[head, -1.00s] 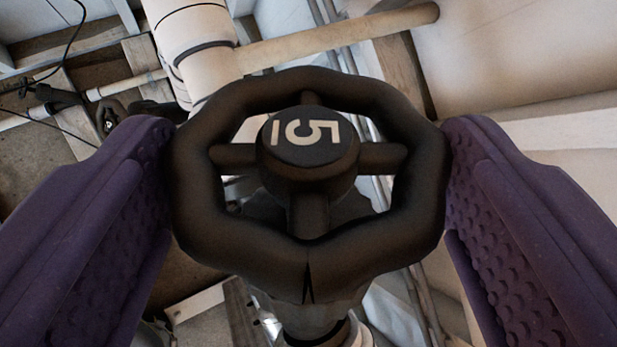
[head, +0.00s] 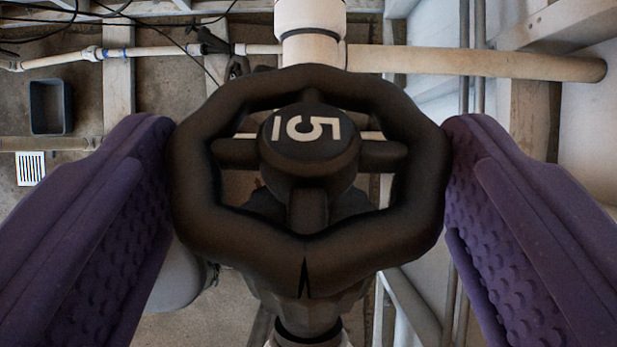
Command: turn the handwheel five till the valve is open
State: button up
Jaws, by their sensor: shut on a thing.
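Handwheel five (head: 240,238) fills the middle of the head view. It is a dark, lobed wheel with spokes and a round hub (head: 305,140). A dark pointed notch marks the wheel's near rim. My gripper (head: 309,135) is shut on the wheel, with one purple, studded finger against the left of its rim and the other against the right. The valve body (head: 308,315) shows partly below the wheel. The wheel hides most of it.
A white vertical pipe (head: 310,30) stands beyond the wheel, and a beige pipe (head: 480,63) runs off to the right. A dark bin (head: 50,106) and a striped marker (head: 31,168) are at the left. Thin grey pipes run at the right.

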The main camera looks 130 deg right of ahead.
aim_at(318, 289)
jog(key=shift+f, duration=0.15)
jog(key=o, duration=1)
jog(key=shift+c, duration=0.2)
jog(key=shift+v, duration=3.85)
jog(key=shift+w+b, duration=0.1)
jog(key=shift+b, duration=0.2)
jog(key=s+a+r+m+t+h+b, duration=0.2)
jog(key=s+a+r+t+b, duration=0.15)
jog(key=r+b, duration=0.45)
jog(key=s+a+r+m+t+h+b, duration=0.2)
jog(key=s+a+r+b, duration=0.3)
jog(key=r, duration=0.6)
jog(key=s+d+r+m+t+b, duration=0.2)
jog(key=s+r+b, duration=0.3)
jog(key=s, duration=0.6)
jog(key=s+d+r+m+t+h+b, duration=0.1)
jog(key=s+r+m+t+b, duration=0.3)
jog(key=s+r, duration=0.5)
jog(key=shift+s+d+m+h+b, duration=0.3)
jog(key=shift+s+d+m+b, duration=0.3)
jog(key=shift+s+b, duration=0.35)
